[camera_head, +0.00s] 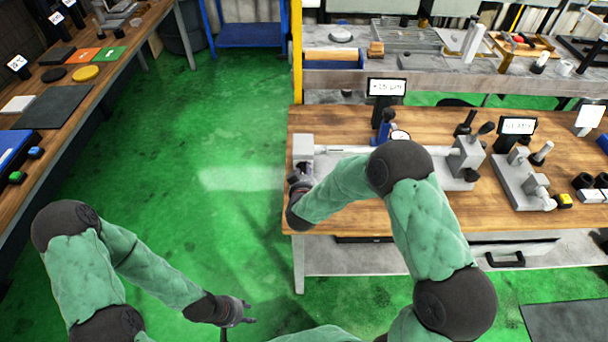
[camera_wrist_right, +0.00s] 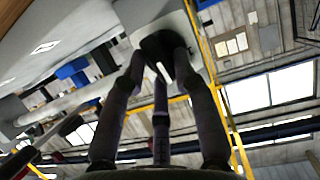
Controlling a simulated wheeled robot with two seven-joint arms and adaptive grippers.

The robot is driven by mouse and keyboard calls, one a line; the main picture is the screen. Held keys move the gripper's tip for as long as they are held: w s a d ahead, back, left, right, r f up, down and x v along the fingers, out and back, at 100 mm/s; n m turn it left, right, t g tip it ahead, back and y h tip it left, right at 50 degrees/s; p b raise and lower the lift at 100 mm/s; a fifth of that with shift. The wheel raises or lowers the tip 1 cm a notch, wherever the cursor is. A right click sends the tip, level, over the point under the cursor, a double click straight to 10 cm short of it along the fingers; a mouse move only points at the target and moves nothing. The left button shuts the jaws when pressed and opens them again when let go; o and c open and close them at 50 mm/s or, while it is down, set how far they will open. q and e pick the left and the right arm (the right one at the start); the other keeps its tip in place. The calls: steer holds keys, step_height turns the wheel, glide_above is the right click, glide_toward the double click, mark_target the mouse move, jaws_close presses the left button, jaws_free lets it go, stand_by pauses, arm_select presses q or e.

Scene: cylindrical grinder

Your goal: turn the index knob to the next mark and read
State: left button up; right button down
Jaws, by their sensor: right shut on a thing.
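The fixture on the bench has a grey head block (camera_head: 303,146) at its left end, with a light bar running right from it. In the right wrist view a black index knob (camera_wrist_right: 158,46) with a white mark sits on a grey face. My right gripper (camera_head: 299,178) is at the front of the head block. Its fingers are shut around the knob; they also show in the wrist view (camera_wrist_right: 160,62). My arm hides part of the fixture. A display (camera_head: 387,87) behind it reads about +15 µm. My left gripper (camera_head: 244,314) hangs over the floor, empty with fingers apart.
A second fixture (camera_head: 522,180) with its own display (camera_head: 517,126) stands to the right on the wooden bench (camera_head: 480,215). A yellow post (camera_head: 296,50) rises behind the bench's left end. Another bench (camera_head: 110,60) is at far left. Green floor between is clear.

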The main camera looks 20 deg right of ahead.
steer(key=shift+s+f+m+y+b, duration=0.2)
steer(key=shift+f+m+y+b, duration=0.4)
steer(key=shift+b, duration=0.75)
steer(key=shift+s+f+m+y+b, duration=0.25)
steer(key=shift+m+y+b, duration=0.45)
steer(key=shift+m+b, duration=0.55)
steer(key=shift+t, duration=0.3)
steer(key=c, duration=1.2)
jaws_free()
steer(key=shift+o, duration=0.8)
steer(key=shift+w, duration=0.1)
steer(key=v, duration=1.2)
steer(key=shift+r, duration=0.1)
